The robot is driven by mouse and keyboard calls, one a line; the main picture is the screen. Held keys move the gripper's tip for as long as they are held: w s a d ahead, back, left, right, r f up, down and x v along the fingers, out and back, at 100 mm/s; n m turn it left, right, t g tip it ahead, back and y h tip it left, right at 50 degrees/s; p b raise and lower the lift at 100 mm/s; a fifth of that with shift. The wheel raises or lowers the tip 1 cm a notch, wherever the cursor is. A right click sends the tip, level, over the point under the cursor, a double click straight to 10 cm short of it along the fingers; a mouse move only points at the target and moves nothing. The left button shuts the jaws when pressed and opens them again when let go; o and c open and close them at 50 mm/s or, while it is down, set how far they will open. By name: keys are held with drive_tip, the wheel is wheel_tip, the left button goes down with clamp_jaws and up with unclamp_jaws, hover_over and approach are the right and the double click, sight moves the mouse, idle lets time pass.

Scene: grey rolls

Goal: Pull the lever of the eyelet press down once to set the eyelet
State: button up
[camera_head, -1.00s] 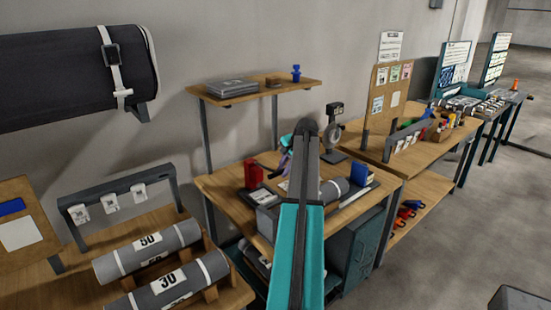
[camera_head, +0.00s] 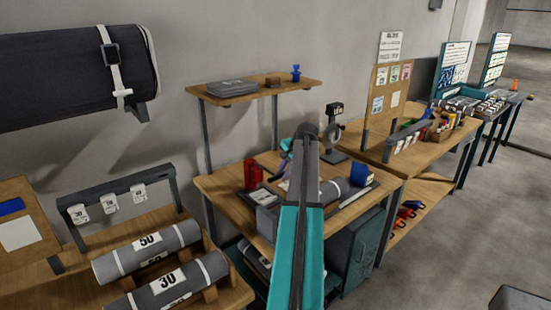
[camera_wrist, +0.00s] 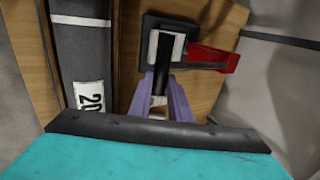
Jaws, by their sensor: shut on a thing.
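The eyelet press has a red body (camera_head: 252,173) on a dark base and stands on the middle workbench, left of my arm. In the wrist view its red part (camera_wrist: 212,60) points right, over the black base (camera_wrist: 152,22). A dark lever (camera_wrist: 160,78) with a pale end lies between the purple fingers of my gripper (camera_wrist: 160,82). My gripper is shut on this lever. In the head view my gripper (camera_head: 286,165) is small and partly hidden behind my arm, so the grip itself is unclear there.
A grey roll (camera_wrist: 84,60) labelled 20 lies left of the press in the wrist view. The bench (camera_head: 220,185) also bears a blue block (camera_head: 360,174) and a dark upright device (camera_head: 334,130). A shelf (camera_head: 255,88) stands behind.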

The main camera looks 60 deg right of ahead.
drive_tip(key=shift+s+f, duration=0.1)
drive_tip(key=shift+f, duration=0.55)
drive_tip(key=o, duration=0.8)
drive_tip(key=b+v, duration=0.2)
drive_tip(key=v, duration=1.2)
drive_tip(key=shift+b, duration=0.4)
drive_tip(key=shift+w, duration=0.2)
